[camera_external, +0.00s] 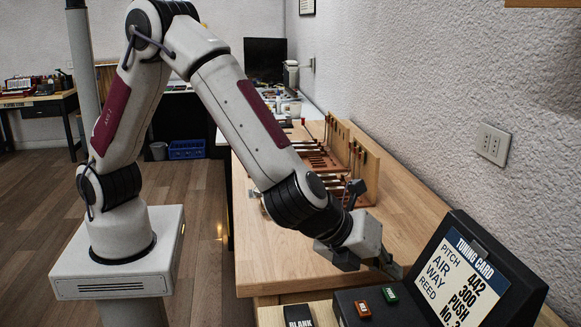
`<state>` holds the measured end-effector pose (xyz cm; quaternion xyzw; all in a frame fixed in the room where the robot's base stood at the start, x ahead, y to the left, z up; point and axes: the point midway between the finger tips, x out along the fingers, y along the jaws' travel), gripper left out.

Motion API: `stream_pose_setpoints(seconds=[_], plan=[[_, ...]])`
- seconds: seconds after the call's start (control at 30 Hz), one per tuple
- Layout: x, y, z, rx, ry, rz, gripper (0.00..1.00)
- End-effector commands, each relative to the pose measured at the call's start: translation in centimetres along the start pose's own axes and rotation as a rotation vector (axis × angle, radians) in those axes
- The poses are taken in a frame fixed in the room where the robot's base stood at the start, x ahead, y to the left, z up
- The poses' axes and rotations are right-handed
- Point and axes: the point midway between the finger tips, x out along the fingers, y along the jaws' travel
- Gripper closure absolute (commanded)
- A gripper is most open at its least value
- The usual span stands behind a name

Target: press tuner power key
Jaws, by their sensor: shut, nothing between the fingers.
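The tuner appears to be the black sloped device (408,315) at the lower right. A white tuning card (461,284) with printed text leans on its raised back. Two small keys sit on its flat front part: a red-orange key (362,309) and a green key (390,295). Their labels are too small to read, so I cannot tell which is the power key. My gripper (394,270) is shut and empty. It is at the device's far left side, beyond the green key in the picture and apart from it. Its fingertips are partly hidden by its own body.
A wooden workbench (285,252) runs along the white wall. Wooden racks with piano action parts (350,160) stand farther back on it. A dark block marked BLANK (298,316) lies left of the device. The bench's front left area is clear. An outlet (492,145) is on the wall.

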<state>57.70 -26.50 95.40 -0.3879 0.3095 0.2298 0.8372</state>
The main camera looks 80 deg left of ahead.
Motion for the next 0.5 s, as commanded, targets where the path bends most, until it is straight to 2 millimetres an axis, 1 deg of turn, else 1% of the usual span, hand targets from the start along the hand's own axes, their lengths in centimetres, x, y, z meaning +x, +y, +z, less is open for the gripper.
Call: stream_pose_setpoints(seconds=[0.5], plan=[[-2.2, -1.7, 1.6, -0.001, 0.000, -0.002, 1.00]])
